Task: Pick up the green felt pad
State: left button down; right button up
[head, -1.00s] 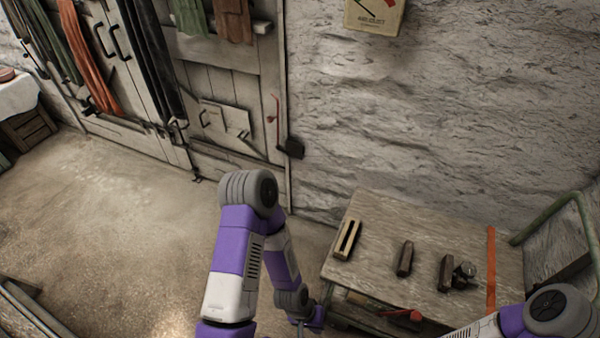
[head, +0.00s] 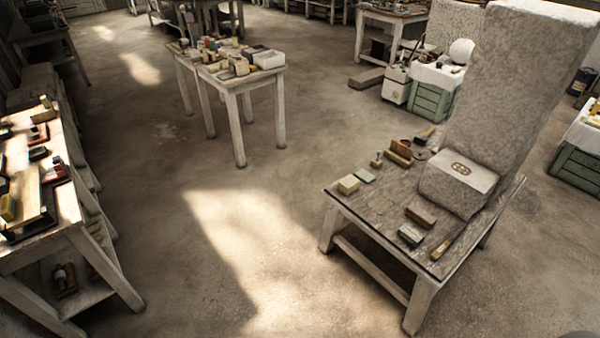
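A small flat pale green piece (head: 364,175) lies on the low wooden table (head: 391,232) at the right. It looks like the green felt pad, but it is too small to be sure of the material. It lies next to a cream block (head: 348,184), near the table's left corner. Neither of my grippers is in view.
A tall rough stone slab (head: 515,90) and a pale block (head: 458,185) stand on the same table, among several small tools and blocks. A cluttered table (head: 240,88) stands at the back, and a workbench (head: 75,240) at the left. The floor (head: 230,240) between is clear.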

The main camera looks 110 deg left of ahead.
aim_at(362, 174)
jog(key=u, duration=4.2)
jog(key=i, duration=1.65)
jog(key=z, duration=0.3)
jog(key=i, duration=1.2)
jog(key=z, duration=0.9)
